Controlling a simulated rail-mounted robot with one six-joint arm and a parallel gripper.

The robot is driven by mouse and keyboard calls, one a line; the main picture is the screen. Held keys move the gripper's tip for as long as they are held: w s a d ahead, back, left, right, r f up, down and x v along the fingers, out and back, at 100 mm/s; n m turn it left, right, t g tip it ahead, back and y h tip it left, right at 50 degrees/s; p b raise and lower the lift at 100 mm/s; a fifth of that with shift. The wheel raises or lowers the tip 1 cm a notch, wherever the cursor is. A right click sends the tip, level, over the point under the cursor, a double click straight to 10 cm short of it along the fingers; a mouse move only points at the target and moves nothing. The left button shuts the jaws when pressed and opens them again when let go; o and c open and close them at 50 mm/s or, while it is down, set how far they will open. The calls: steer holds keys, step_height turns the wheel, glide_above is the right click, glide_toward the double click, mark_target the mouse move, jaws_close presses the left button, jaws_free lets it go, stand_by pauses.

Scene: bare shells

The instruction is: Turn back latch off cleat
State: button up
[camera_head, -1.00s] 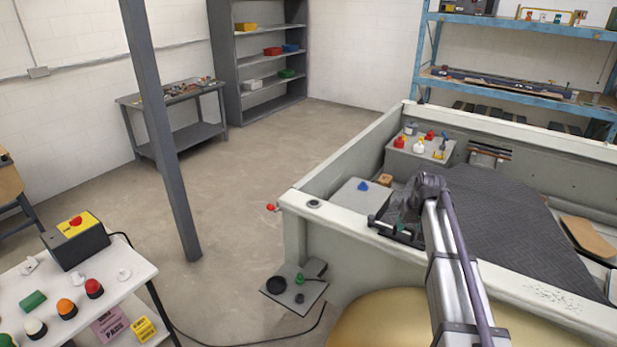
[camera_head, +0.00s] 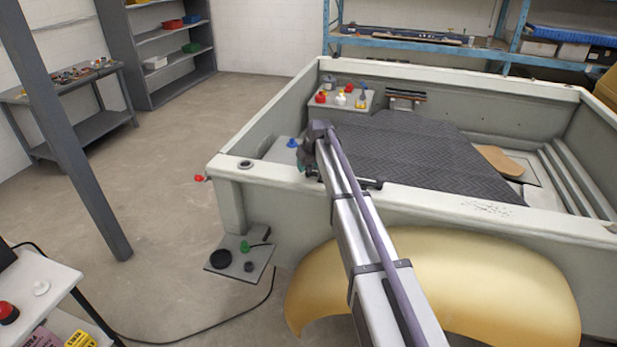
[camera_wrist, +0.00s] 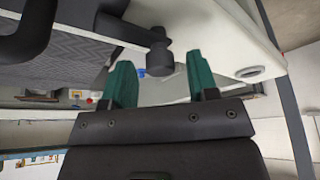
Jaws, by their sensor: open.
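A black latch-like bar with a round-ended knob (camera_wrist: 159,58) shows in the wrist view, with the knob between my finger tips. A dark bar (camera_head: 371,183) lies along the near rim in the head view, just right of my arm; I cannot tell whether it is the same part. My gripper (camera_wrist: 160,63) has two green fingers, spread apart with the knob in the gap, not closed on it. In the head view my gripper (camera_head: 305,158) is over the near rim, partly hidden by my wrist. I cannot make out the cleat clearly.
The pale truck bed rim (camera_head: 290,196) runs under my arm, with a round socket (camera_head: 245,163) at its corner. A dark ribbed mat (camera_head: 400,155), a blue knob (camera_head: 292,143) and small bottles (camera_head: 341,98) are inside.

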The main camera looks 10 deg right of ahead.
steer(key=shift+w+a+f, duration=0.1)
steer(key=shift+f, duration=0.15)
steer(key=shift+r, duration=0.15)
steer(key=c, duration=0.9)
